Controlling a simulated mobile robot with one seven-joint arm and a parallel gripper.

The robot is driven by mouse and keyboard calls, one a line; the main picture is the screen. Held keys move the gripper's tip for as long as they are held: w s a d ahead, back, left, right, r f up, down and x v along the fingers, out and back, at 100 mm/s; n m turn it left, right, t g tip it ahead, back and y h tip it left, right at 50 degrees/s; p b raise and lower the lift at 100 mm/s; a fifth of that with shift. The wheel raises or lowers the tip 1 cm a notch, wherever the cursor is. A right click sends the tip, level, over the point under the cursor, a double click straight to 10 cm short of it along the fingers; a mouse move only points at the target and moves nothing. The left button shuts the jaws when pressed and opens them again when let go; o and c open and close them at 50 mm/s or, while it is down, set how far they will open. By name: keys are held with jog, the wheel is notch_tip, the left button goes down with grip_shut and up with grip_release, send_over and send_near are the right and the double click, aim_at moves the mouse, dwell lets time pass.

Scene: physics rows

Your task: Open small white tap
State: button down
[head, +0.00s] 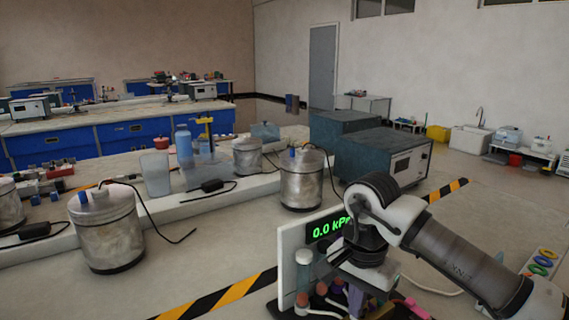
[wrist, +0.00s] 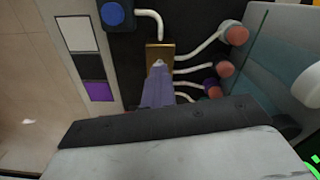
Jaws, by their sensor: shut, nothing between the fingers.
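My gripper (wrist: 158,68) is shut and empty in the wrist view. Its narrow purple-grey fingers point at a brass block (wrist: 153,50) on a dark panel and overlap its lower part. I cannot tell whether they touch it. Several white tubes (wrist: 200,46) curve from beside the block to round reddish caps (wrist: 236,34) at the right. I cannot surely pick out the small white tap; a rounded white piece (wrist: 310,87) shows at the right edge. In the head view my wrist hides much of the rig, beside its white panel (head: 290,240) with a green 0.0 kPa display (head: 325,228).
A blue knob (wrist: 112,14) sits near the top of the panel, beside white, black and purple swatches (wrist: 78,62). A teal surface (wrist: 275,70) stands at the right. In the head view, metal canisters (head: 301,180) and dark equipment boxes (head: 380,155) stand behind the rig.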

jog(key=c, duration=1.9)
grip_release()
jog(key=shift+c, duration=0.2)
notch_tip(320, 180, up, 7)
jog(key=p, duration=0.4)
